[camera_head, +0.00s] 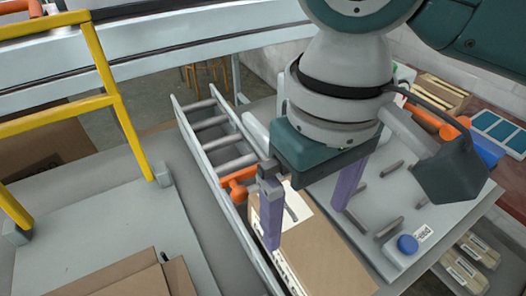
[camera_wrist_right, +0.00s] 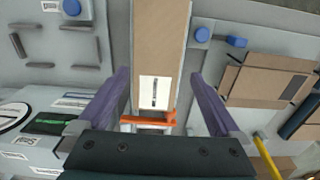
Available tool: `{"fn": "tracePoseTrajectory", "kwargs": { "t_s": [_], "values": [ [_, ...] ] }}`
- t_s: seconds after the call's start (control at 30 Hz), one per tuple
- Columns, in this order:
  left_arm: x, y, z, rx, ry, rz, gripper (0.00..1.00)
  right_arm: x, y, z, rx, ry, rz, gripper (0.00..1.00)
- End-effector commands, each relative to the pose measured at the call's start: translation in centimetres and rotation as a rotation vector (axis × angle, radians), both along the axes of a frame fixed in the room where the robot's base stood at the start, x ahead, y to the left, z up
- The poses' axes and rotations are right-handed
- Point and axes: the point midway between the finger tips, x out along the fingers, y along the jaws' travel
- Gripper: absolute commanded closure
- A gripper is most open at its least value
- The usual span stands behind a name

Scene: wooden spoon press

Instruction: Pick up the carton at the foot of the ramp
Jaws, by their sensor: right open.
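The long brown carton (camera_head: 325,262) lies on the roller ramp's lower part, with a white label on top near the orange stop (camera_head: 238,183). In the right wrist view the carton (camera_wrist_right: 160,40) runs up the middle, with its label towards my gripper. My right gripper (camera_head: 305,225) is open, with purple fingers pointing down over the carton's labelled end. In the right wrist view its fingers (camera_wrist_right: 160,74) stand to either side of the carton with gaps. I cannot tell how far the fingertips are above it. My left gripper is not in view.
Bare rollers of the ramp (camera_head: 220,143) show beyond the orange stop. A grey panel with pegs and a blue knob (camera_head: 408,244) lies right of the carton. A yellow rail (camera_head: 108,75) stands at left. An open cardboard box (camera_wrist_right: 268,80) shows at right in the wrist view.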

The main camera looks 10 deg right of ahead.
Motion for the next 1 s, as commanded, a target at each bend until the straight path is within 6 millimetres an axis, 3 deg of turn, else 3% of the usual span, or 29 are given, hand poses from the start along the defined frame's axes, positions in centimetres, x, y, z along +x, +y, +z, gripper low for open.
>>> {"fn": "tracePoseTrajectory", "kwargs": {
  "t_s": [0.1,0.37,0.6,0.93,1.0],
  "values": [
    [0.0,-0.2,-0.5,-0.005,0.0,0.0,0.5,-0.1,-0.1,-2.1,-0.002,0.003,-0.001,0.0],
    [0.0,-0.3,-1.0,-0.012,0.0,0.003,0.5,0.0,-0.1,-4.7,-0.001,0.001,0.0,0.0],
    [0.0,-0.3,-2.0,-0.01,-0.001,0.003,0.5,0.2,-0.2,-8.5,0.0,0.001,0.001,0.0],
    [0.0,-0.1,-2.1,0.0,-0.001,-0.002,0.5,0.2,-0.2,-9.2,0.001,-0.002,0.003,0.0],
    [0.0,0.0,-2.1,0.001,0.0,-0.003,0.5,0.2,-0.1,-9.2,0.001,-0.002,0.003,0.08]
  ]
}}
